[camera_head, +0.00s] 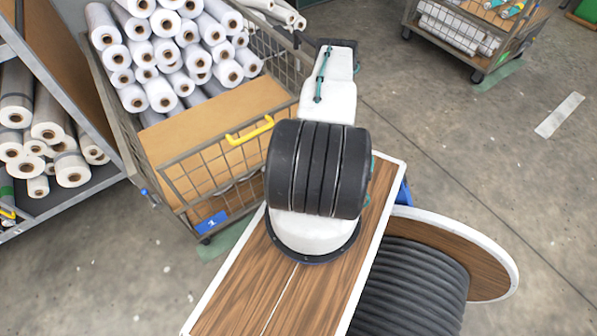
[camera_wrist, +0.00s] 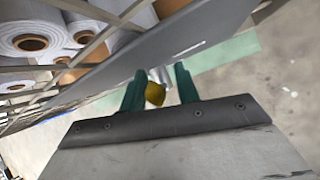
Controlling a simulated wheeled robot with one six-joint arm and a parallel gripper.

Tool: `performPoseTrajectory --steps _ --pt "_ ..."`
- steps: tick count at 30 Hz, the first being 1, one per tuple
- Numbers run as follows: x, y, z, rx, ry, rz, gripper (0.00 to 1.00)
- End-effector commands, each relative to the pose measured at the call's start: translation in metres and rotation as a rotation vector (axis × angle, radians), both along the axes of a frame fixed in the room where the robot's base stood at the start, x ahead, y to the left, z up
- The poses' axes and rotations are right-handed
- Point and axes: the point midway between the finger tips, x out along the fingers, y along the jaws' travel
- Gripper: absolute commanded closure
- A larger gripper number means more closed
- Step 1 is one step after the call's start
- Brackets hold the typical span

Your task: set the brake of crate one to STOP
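Crate one (camera_head: 185,185) is a wire-sided cart with a wooden panel, a yellow handle and a blue label "1" (camera_head: 211,222). It stands left of my arm in the head view. My gripper (camera_wrist: 160,88) shows in the wrist view as two teal fingers, apart. A small yellow piece (camera_wrist: 155,95), perhaps the brake lever's tip, shows between them, nearer the left finger, with a gap to the right finger. I cannot tell whether it touches a finger. A silver pin shows behind it. No STOP marking is readable. The head view hides my gripper behind my arm.
A grey plate (camera_wrist: 180,45) crosses close beyond the fingers, with crate mesh and white rolls (camera_wrist: 40,35) at left. A rack of rolls (camera_head: 40,130) stands left of the crate. Another cart (camera_head: 470,35) is at the back right. Floor is open at right.

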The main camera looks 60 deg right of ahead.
Motion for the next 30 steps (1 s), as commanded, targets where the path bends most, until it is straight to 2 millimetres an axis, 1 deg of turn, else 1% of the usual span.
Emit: performPoseTrajectory --steps 7,10,21,25,30 --pt "-0.001 0.006 -0.002 0.009 0.004 0.002 0.67" --pt "-0.005 0.007 0.003 0.011 0.004 0.002 0.67" --pt "-0.035 0.010 0.052 0.008 0.003 0.001 0.67" --pt "-0.041 0.011 0.061 0.006 0.002 0.002 0.67" --pt "-0.042 0.012 0.064 0.006 0.002 0.003 0.67"
